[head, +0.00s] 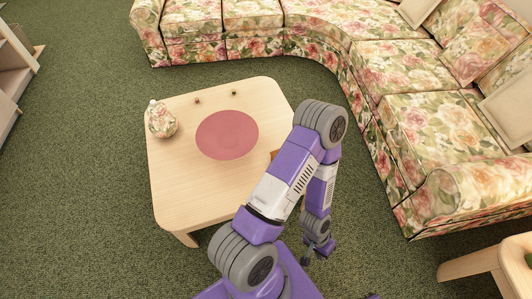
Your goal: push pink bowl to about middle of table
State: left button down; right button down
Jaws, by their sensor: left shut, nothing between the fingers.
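The pink bowl (227,135) shows as a round pink shape on the light wooden table (185,195). It lies toward the far side of the tabletop, with bare wood around it. My left arm rises from the bottom, bends at an elbow to the right of the bowl and folds back down. My left gripper (307,257) hangs low, beyond the table's right edge and well apart from the bowl. It is small and partly hidden, and appears shut and empty. My right gripper is not in view.
A floral jar (161,121) stands at the table's left edge. Two small dark objects (197,101) (233,93) lie near the far edge. A brown thing (273,155) is partly hidden behind my arm. A floral sofa (290,30) curves behind and right. The near tabletop is clear.

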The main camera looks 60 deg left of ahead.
aim_at(227, 135)
jog(key=u, duration=0.55)
jog(key=i, duration=1.05)
jog(key=u, duration=1.1)
jog(key=i, duration=0.2)
jog(key=u, duration=0.25)
